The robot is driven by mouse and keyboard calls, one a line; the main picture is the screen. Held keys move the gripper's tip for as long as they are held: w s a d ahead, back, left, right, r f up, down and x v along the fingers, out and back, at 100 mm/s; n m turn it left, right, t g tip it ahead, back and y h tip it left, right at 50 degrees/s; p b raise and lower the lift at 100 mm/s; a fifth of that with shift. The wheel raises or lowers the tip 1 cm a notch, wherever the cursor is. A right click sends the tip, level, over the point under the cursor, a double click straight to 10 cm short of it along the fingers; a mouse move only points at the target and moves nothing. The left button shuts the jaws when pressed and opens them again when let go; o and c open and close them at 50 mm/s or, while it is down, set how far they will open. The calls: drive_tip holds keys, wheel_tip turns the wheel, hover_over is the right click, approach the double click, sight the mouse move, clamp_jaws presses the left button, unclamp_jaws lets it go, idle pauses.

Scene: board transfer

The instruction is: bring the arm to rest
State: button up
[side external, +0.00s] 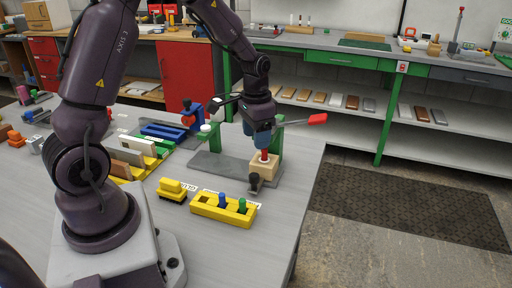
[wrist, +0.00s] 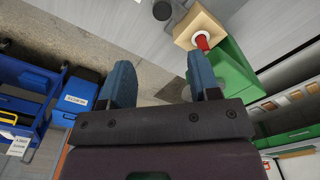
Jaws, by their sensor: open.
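My gripper (side external: 257,132) hangs over the fixture on the table, its blue fingers pointing down. In the wrist view my gripper (wrist: 160,75) is open, with a wide empty gap between the two fingers. A wooden block (side external: 263,168) with a red peg (side external: 264,155) stands just below the gripper in the side view. In the wrist view the red peg (wrist: 202,40) and the block (wrist: 191,22) lie beyond the tip of the right finger, not between the fingers. I cannot tell the exact gap between finger and peg.
A green upright (side external: 277,140) and a red-ended lever (side external: 316,119) stand close to the gripper. A yellow holder (side external: 222,208) with blue and green pegs, a yellow block (side external: 172,190) and a board rack (side external: 127,157) are nearby. Open floor (side external: 400,205) lies right of the table.

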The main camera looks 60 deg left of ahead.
drive_tip(key=shift+r, duration=0.2)
drive_tip(key=s+d+r+t, duration=0.5)
drive_tip(key=s+d+r, duration=0.8)
drive_tip(key=s+r, duration=0.2)
wheel_tip(320, 180, up, 2)
drive_tip(key=shift+s+d+r+t, duration=0.2)
drive_tip(key=shift+s+t, duration=0.1)
drive_tip(key=shift+s, duration=0.1)
idle(1.2)
